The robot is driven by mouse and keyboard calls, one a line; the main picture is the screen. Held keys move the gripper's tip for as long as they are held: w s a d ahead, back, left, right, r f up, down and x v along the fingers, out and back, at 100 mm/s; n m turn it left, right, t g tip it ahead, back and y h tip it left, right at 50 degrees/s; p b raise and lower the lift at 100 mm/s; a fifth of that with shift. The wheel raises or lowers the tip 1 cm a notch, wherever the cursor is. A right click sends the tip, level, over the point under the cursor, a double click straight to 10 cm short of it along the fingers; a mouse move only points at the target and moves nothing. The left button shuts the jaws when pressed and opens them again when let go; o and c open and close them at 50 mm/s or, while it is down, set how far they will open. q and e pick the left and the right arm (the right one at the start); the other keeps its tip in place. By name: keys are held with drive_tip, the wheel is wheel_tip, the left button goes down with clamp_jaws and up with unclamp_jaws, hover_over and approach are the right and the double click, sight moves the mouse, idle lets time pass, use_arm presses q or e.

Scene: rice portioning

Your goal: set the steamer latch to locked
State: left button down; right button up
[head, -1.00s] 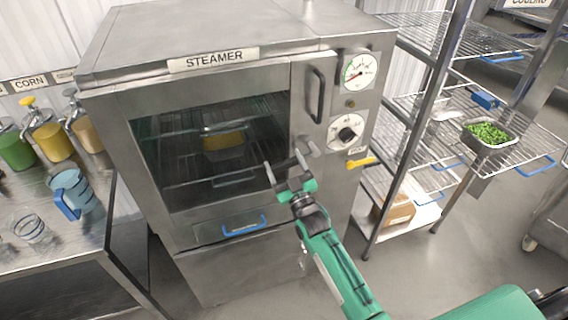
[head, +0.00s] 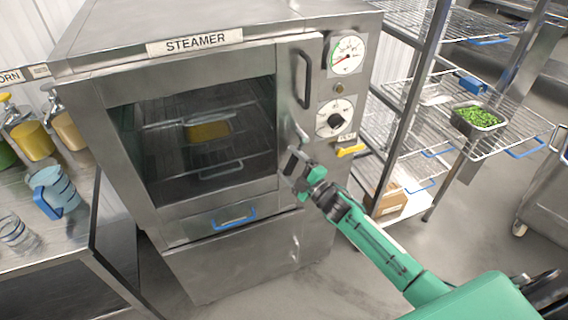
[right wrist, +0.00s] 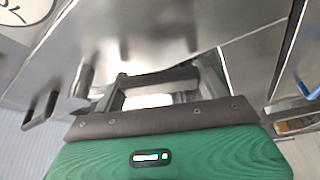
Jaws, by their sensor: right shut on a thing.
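The steamer (head: 190,222) stands in the middle with its glass-fronted door closed against the body, as far as I can see. The latch (head: 301,132) is a short grey lever at the door's right edge, below the dark door handle (head: 305,80). My right gripper (head: 292,166) is at the latch, and its jaws are shut on it. In the right wrist view a grey metal bar (right wrist: 160,77) lies between the fingers of the right gripper (right wrist: 163,92). The gripper partly hides the latch, so its exact angle is unclear. My left gripper is not in view.
A gauge (head: 346,55), a dial (head: 335,118) and a yellow lever (head: 350,150) sit right of the door. A wire rack with a pan of green food (head: 480,117) stands at the right. A counter with a blue-handled jug (head: 55,192) is at the left.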

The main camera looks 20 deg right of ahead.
drive_tip(key=shift+d+f+n+g+p, duration=0.25)
drive_tip(key=shift+d+n+g, duration=0.2)
drive_tip(key=shift+d+n, duration=0.65)
drive_tip(key=shift+d+f+n+g+p, duration=0.25)
drive_tip(key=shift+d+n+g, duration=0.35)
drive_tip(key=shift+n, duration=0.7)
drive_tip(key=shift+d+h, duration=0.25)
drive_tip(key=shift+h, duration=0.05)
drive_tip(key=o, duration=1.4)
drive_tip(key=shift+c, duration=0.2)
drive_tip(key=shift+w, duration=0.1)
drive_tip(key=b+v, duration=0.4)
drive_tip(key=v, duration=0.9)
drive_tip(key=shift+s+d+f, duration=0.15)
drive_tip(key=shift+s+d, duration=0.05)
drive_tip(key=shift+s, duration=0.15)
